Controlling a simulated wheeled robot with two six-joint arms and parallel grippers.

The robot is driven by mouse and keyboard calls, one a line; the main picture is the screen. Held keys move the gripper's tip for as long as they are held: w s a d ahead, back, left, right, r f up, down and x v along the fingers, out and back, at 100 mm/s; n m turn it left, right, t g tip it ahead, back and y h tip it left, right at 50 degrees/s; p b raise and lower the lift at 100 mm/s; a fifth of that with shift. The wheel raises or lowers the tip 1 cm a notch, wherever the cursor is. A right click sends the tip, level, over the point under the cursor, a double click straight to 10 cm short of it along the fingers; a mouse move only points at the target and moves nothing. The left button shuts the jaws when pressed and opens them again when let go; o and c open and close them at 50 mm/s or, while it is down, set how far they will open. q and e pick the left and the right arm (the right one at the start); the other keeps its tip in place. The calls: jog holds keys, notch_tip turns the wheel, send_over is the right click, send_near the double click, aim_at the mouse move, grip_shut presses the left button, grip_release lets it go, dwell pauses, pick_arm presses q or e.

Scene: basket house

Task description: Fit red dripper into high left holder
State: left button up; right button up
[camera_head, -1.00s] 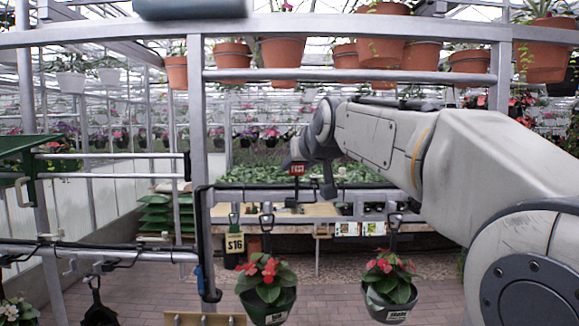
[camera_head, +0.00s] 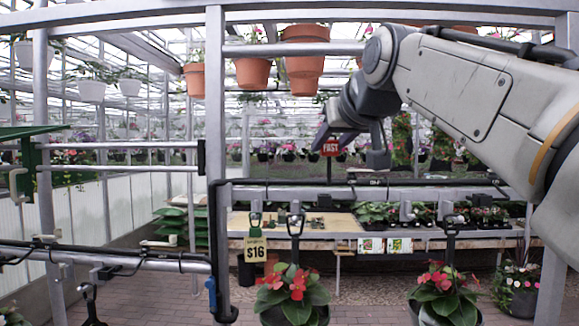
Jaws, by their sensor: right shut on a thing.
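My right arm reaches in from the right. Its gripper (camera_head: 338,139) is at the picture's middle, shut on the red dripper (camera_head: 330,147), which is marked FAST and has a thin dark stem hanging below. The dripper is held in the air above the black-topped rail. At the left, a pale hooked holder (camera_head: 17,183) hangs at the upper rails, and pale clip holders (camera_head: 46,238) sit on the lower rail. I cannot tell for sure which is the high left holder. My left gripper is not in view.
A grey upright post (camera_head: 216,90) stands left of the dripper. A yellow $16 tag (camera_head: 255,248) and pots with red flowers (camera_head: 291,287) hang below the middle rail. Terracotta pots (camera_head: 305,70) hang overhead. A bench (camera_head: 290,228) stands behind.

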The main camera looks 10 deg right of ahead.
jog(key=shift+w+f, duration=0.25)
jog(key=shift+f, duration=0.35)
jog(key=shift+w, duration=0.2)
jog(key=shift+w+r, duration=0.1)
jog(key=shift+w, duration=0.25)
jog(key=shift+w+d+p, duration=0.2)
jog(key=shift+w+d, duration=0.05)
jog(key=shift+w, duration=0.3)
jog(key=shift+w+d+p, duration=0.15)
jog(key=shift+w+d, duration=0.1)
jog(key=shift+w, duration=0.3)
pick_arm(q)
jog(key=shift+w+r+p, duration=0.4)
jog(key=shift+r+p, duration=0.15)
jog(key=shift+p, duration=0.05)
pick_arm(e)
jog(key=shift+w+d+f, duration=0.25)
jog(key=shift+w, duration=0.7)
jog(key=shift+w+d+f, duration=0.25)
jog(key=shift+w, duration=0.65)
jog(key=shift+w+d+f, duration=0.25)
jog(key=shift+w, duration=0.7)
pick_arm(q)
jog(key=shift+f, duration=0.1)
pick_arm(e)
jog(key=shift+s, duration=0.25)
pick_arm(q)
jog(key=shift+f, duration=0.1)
pick_arm(e)
jog(key=shift+f, duration=0.1)
